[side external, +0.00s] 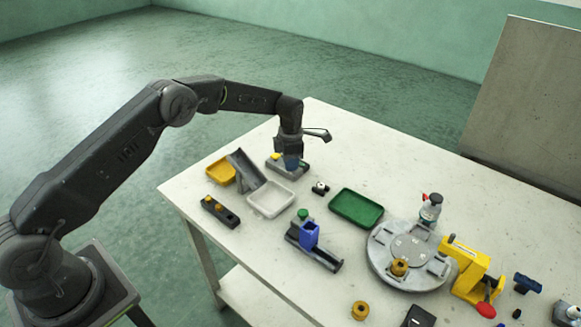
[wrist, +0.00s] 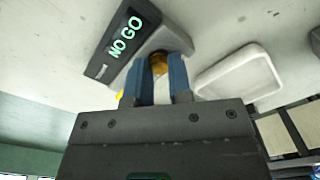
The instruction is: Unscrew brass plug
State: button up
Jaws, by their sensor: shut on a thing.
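My gripper (side external: 290,163) is at the far left part of the table, low over a grey gauge station (side external: 301,169). In the wrist view its blue fingers (wrist: 156,75) are shut on a brass-coloured part (wrist: 159,62), which looks like the brass plug. The station (wrist: 124,40) there has a dark panel reading "NO GO". Whether the brass part touches the station is hidden by the fingers. Another brass-coloured piece (side external: 399,267) sits on the round grey turntable (side external: 385,272).
A white tray (side external: 270,207) lies close to the gripper and also shows in the wrist view (wrist: 238,88). A grey chute (side external: 245,168), yellow tray (side external: 221,178) and green tray (side external: 356,222) are nearby. A blue fixture (side external: 309,235) and yellow clamp (side external: 466,270) stand up from the table.

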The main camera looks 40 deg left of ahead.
jog(key=n, duration=0.6)
jog(key=shift+n, duration=0.4)
jog(key=o, duration=0.6)
jog(key=shift+r, duration=2.3)
